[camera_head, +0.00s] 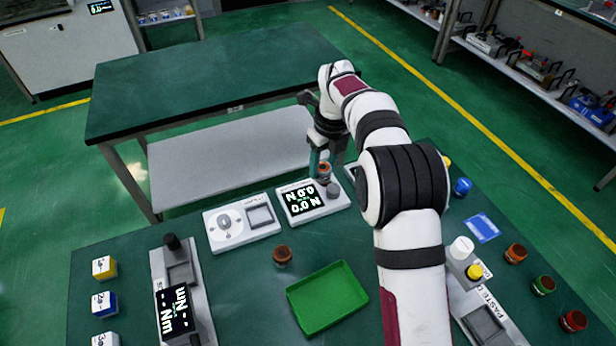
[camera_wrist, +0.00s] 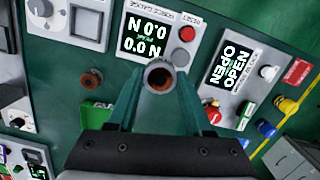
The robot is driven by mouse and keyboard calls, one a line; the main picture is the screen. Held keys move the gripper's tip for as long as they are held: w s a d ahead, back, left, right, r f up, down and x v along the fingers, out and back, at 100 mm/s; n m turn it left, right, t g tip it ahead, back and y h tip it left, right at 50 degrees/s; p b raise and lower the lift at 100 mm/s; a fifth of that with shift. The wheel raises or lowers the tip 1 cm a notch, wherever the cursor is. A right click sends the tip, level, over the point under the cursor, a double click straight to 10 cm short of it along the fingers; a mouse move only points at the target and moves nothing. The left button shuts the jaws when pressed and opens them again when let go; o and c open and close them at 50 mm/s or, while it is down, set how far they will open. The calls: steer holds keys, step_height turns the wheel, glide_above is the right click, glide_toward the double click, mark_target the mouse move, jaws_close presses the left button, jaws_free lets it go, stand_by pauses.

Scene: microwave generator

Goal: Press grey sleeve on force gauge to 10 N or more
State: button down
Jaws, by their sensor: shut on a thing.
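The force gauge (camera_head: 313,201) is a white box with a black display that reads 0.0 N on both lines. Its round grey pad (camera_head: 332,190) sits beside the display. The gauge's white face also shows in the wrist view (camera_wrist: 208,28), with a red reset button and the grey pad. My gripper (camera_head: 323,172) is shut on an upright hollow sleeve (camera_wrist: 160,74), held between its teal fingers.
A brown cylinder (camera_head: 282,256) stands on the bench near a green tray (camera_head: 328,315). A white device with a dial (camera_head: 226,231) is left of the gauge. In the wrist view, a panel reading OPEN (camera_wrist: 233,67) is to the right. Several coloured caps stand at the right.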

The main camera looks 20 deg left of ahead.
steer(key=w+d, duration=0.2)
steer(key=w, duration=0.2)
glide_above(333, 188)
steer(key=shift+d+f, duration=0.2)
steer(key=shift+f, duration=3.1)
steer(key=shift+s+f, duration=0.1)
steer(key=shift+f, duration=0.8)
steer(key=shift+r, duration=0.1)
step_height(333, 188, up, 7)
stand_by(0.3)
stand_by(0.4)
